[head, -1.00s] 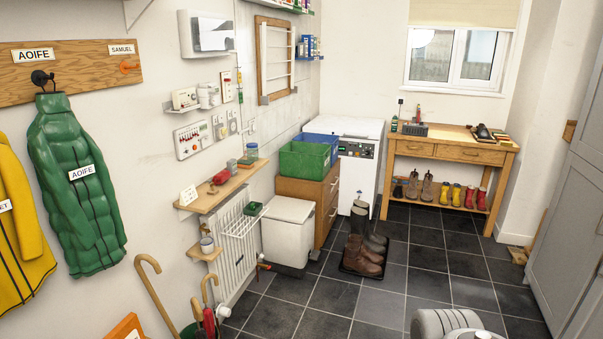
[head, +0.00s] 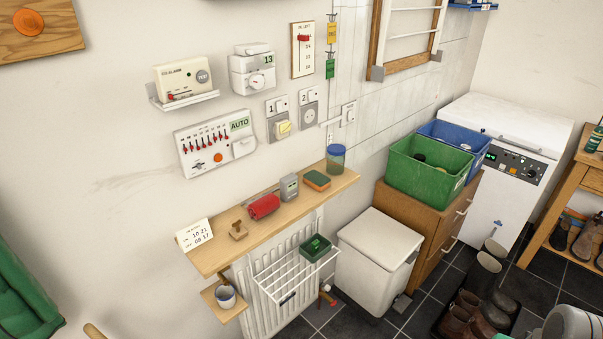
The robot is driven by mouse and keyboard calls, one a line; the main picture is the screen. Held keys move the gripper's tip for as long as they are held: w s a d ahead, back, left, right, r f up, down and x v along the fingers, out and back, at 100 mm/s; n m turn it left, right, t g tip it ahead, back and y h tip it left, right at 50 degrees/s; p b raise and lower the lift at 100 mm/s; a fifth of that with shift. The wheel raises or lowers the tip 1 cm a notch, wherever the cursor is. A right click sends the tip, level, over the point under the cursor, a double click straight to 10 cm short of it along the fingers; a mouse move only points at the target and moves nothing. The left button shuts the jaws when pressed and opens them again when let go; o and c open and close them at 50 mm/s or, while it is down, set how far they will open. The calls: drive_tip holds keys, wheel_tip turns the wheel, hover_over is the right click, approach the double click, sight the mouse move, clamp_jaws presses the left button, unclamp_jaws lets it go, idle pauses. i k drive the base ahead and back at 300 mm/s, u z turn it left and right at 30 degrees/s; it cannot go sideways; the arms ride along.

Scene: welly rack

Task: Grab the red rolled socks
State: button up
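A red rolled bundle, which looks like the red rolled socks (head: 264,207), lies on the wooden wall shelf (head: 216,257) above the radiator. It sits between a small brown wooden object (head: 238,231) on its left and a small grey box (head: 289,187) on its right. Its top and front are in plain sight. My gripper is not in view; only a rounded grey and white part, apparently of my arm, shows at the bottom right corner.
The shelf also holds a white card (head: 196,236), a green-and-orange sponge (head: 317,180) and a blue-lidded jar (head: 336,158). Below are a white rack (head: 290,275) with a green box and a white bin (head: 379,262). Boots (head: 483,272) stand on the floor at right.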

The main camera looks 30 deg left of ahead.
sight(265, 205)
drive_tip(key=i, duration=1.85)
drive_tip(key=u, duration=5.2)
